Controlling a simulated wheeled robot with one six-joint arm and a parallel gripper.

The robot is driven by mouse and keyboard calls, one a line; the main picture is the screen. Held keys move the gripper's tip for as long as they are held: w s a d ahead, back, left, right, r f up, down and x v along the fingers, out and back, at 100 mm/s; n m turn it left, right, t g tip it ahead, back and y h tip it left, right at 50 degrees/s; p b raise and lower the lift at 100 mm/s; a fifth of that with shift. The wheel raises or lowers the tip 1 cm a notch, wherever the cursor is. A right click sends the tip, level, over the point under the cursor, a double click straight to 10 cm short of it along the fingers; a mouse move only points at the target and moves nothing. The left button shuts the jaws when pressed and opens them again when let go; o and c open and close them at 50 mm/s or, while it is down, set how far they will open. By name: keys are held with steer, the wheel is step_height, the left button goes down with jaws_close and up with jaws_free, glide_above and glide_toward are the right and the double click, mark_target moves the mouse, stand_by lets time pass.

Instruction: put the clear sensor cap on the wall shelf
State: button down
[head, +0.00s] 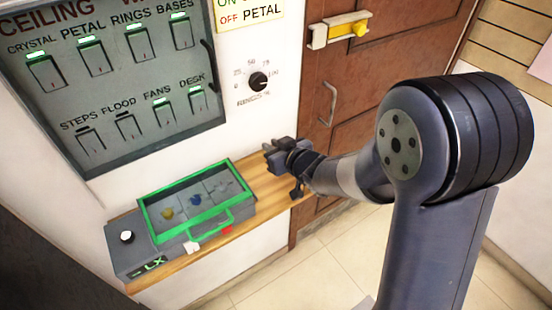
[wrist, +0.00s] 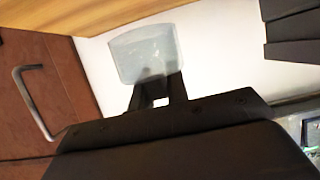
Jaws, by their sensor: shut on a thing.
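The clear sensor cap (wrist: 140,50) is a pale, see-through piece at the fingertips in the wrist view. My gripper (wrist: 157,90) is shut on it; the gripper also shows in the head view (head: 280,156), over the right end of the wall shelf. The wall shelf (head: 268,184) is a narrow wooden board, and its wood crosses the top of the wrist view (wrist: 95,14). I cannot make out the cap in the head view. Whether it touches the shelf cannot be told.
A grey box with a green-framed clear lid (head: 197,202) fills the shelf's left and middle. A switch panel (head: 110,85) and a dial (head: 258,81) are above. A brown door (head: 370,90) stands right. Bare shelf lies right of the box.

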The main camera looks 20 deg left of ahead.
steer(key=shift+f, duration=1.95)
steer(key=shift+f+b, duration=0.2)
steer(key=shift+b, duration=0.1)
steer(key=c, duration=1.4)
jaws_free()
steer(key=shift+r, duration=0.1)
steer(key=shift+r+p, duration=0.2)
steer(key=shift+p, duration=0.15)
steer(key=shift+s+d, duration=0.25)
steer(key=shift+d, duration=0.05)
steer(key=b+v, duration=0.1)
steer(key=v, duration=1)
steer(key=shift+d+r, duration=0.1)
